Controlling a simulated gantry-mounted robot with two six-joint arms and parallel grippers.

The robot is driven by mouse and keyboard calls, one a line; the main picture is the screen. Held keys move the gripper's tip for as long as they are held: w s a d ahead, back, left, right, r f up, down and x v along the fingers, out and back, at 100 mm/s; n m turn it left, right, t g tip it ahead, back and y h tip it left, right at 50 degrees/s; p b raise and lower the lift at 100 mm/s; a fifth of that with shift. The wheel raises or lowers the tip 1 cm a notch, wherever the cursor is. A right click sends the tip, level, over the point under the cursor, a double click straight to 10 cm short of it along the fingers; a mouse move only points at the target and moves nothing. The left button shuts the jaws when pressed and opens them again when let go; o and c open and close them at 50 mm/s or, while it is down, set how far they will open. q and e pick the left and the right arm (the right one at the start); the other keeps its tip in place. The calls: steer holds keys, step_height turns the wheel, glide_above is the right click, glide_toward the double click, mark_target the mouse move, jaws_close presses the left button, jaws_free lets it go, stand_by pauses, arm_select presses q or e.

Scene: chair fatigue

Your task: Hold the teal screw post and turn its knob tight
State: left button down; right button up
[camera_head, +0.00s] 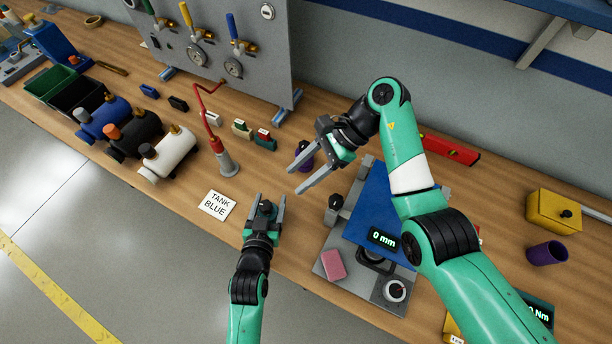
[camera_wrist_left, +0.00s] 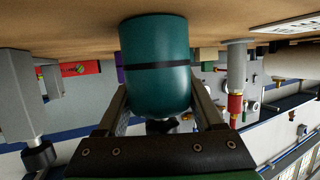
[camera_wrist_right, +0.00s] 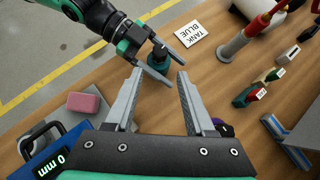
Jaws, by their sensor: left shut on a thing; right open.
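The teal screw post (camera_wrist_left: 155,70) is a short cylinder with a dark band around it, large in the left wrist view. My left gripper (camera_head: 265,203) is shut on it from the front side of the bench, and the post appears to stand on the wood. Its dark knob (camera_head: 266,206) shows between the left fingers in the head view; the post also shows in the right wrist view (camera_wrist_right: 157,68). My right gripper (camera_head: 294,181) is open and empty, above the bench, to the upper right of the post and apart from it. Its fingers point toward the post.
A blue device reading 0 mm (camera_head: 365,205) and a pink block (camera_head: 333,265) are to the right. A purple item (camera_head: 304,150) sits behind the right gripper.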

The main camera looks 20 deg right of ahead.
mark_target(268, 205)
steer(key=a+f+m+t, duration=0.1)
steer(key=a+f, duration=0.1)
steer(key=a+f+m+t, duration=0.1)
steer(key=a+f+m, duration=0.1)
steer(key=a+f, duration=0.1)
steer(key=s+a+f+m+t, duration=0.1)
steer(key=a+f+m, duration=0.1)
steer(key=a+f, duration=0.1)
steer(key=shift+t+h, duration=0.3)
steer(key=shift+t, duration=0.1)
steer(key=shift+w+f+n+g, duration=0.1)
steer(key=shift+w+n+g, duration=0.1)
steer(key=shift+n+g, duration=0.15)
steer(key=shift+w+n+g, duration=0.1)
steer(key=shift+n+g, duration=0.75)
steer(key=shift+n, duration=0.4)
steer(key=v, duration=1.2)
steer(key=shift+d+f, duration=0.2)
steer(key=shift+d, duration=0.05)
